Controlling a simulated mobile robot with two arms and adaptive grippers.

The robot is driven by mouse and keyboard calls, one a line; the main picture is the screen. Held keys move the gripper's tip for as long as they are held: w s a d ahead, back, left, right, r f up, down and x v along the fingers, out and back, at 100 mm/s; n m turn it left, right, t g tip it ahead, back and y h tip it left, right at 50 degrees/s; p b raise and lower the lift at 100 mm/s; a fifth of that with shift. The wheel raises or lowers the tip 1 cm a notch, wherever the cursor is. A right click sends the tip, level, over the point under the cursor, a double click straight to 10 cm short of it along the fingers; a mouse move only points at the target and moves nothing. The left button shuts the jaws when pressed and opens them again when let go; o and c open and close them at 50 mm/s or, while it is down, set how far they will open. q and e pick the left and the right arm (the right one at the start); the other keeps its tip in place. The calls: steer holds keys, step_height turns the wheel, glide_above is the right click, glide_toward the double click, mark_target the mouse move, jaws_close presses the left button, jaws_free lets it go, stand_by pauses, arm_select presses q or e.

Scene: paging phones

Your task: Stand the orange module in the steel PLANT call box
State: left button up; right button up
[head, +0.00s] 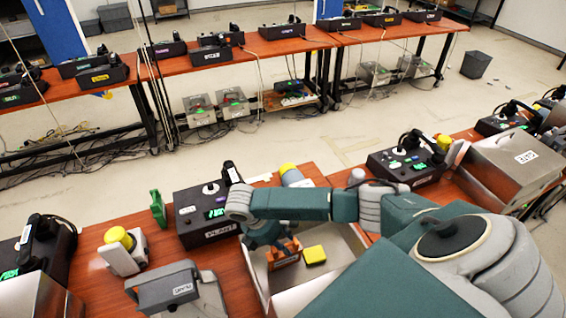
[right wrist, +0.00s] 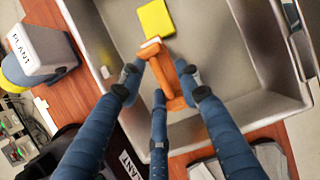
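The orange module (head: 284,252) is inside an open steel box (head: 345,246), near its left wall. It also shows in the right wrist view (right wrist: 172,88), as an orange frame with a pale end. My right gripper (head: 268,238) reaches down into this box. In the right wrist view its blue fingers (right wrist: 160,78) flank the module closely. Whether they press on it, I cannot tell. No PLANT label shows on the steel box itself; its front is partly hidden by my arm. My left gripper is out of view.
A yellow block (head: 314,255) lies in the box beside the module. A black PLANT console (head: 205,215) and a yellow-topped unit (head: 293,175) stand behind. A labelled grey box (head: 180,290) is at left. Another steel box (head: 510,165) stands at right.

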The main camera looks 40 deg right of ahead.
steer(key=b+v, duration=0.2)
steer(key=v, duration=0.9)
steer(key=shift+r, duration=0.4)
steer(key=shift+a, duration=0.15)
